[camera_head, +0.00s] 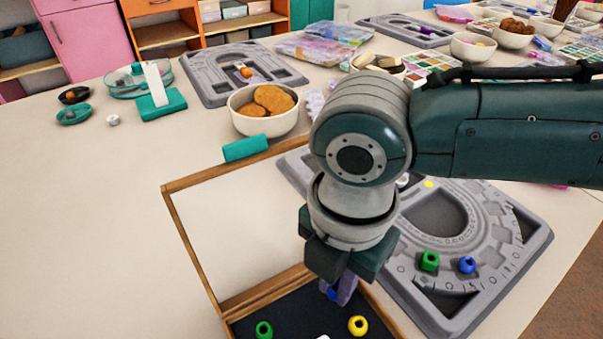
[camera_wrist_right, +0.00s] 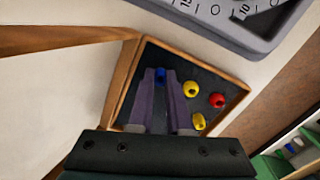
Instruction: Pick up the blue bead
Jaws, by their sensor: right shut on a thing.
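My right gripper (camera_head: 340,290) points down over a dark-lined wooden tray (camera_head: 255,296). Its purple fingers are shut on a blue bead (camera_head: 332,294). In the right wrist view the blue bead (camera_wrist_right: 160,74) sits between the fingertips (camera_wrist_right: 161,77), over the dark tray floor. I cannot tell whether the bead still touches the floor. A second blue bead (camera_head: 467,264) lies on the grey bead board (camera_head: 530,232), to the right of the gripper. My left gripper is not in view.
Green (camera_head: 264,329) and yellow (camera_head: 357,325) beads lie in the tray; the wrist view adds a red bead (camera_wrist_right: 217,100). A green bead (camera_head: 429,260) is on the grey board. A bowl of cookies (camera_head: 262,118) stands behind.

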